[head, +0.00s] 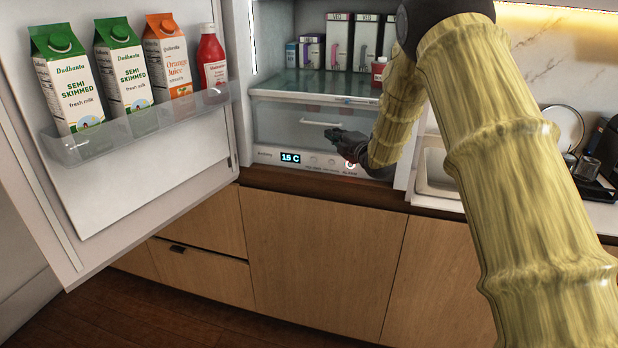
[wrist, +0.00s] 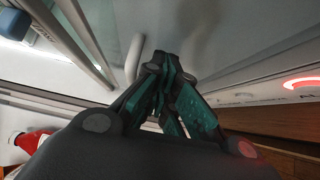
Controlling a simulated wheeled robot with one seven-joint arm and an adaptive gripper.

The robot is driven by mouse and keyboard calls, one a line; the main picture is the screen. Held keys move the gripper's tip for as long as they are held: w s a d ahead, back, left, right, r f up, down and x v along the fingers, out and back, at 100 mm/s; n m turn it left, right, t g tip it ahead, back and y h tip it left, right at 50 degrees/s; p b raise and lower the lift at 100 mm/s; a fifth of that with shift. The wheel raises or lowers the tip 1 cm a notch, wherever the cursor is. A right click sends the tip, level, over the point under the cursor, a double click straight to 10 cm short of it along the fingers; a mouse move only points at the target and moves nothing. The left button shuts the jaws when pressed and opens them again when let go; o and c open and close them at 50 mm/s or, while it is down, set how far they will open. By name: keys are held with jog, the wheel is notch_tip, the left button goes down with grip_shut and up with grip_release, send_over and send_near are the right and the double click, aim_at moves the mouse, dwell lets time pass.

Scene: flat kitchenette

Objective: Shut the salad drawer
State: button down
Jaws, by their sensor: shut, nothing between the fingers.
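The salad drawer (head: 285,122) is the clear, greyish bin at the bottom of the open fridge, under a glass shelf. Its front sits close below the shelf's front edge, and I cannot tell how much of a gap is left behind it. My gripper (head: 331,134) is shut and empty at the drawer's front, just below its pale handle (head: 313,123). In the wrist view, the fingertips (wrist: 168,62) point at the drawer front (wrist: 235,35), beside the handle (wrist: 134,60). Whether they touch it is unclear. My arm hides the drawer's right end.
The fridge door (head: 150,170) stands wide open at left, with cartons and a red bottle in its rack (head: 130,130). Cartons (head: 338,42) stand on the glass shelf (head: 300,84). A control panel (head: 290,158) runs below the drawer. A sink (head: 435,170) is at right.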

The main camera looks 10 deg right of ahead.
jog(key=shift+w+r, duration=0.1)
jog(key=shift+r, duration=0.35)
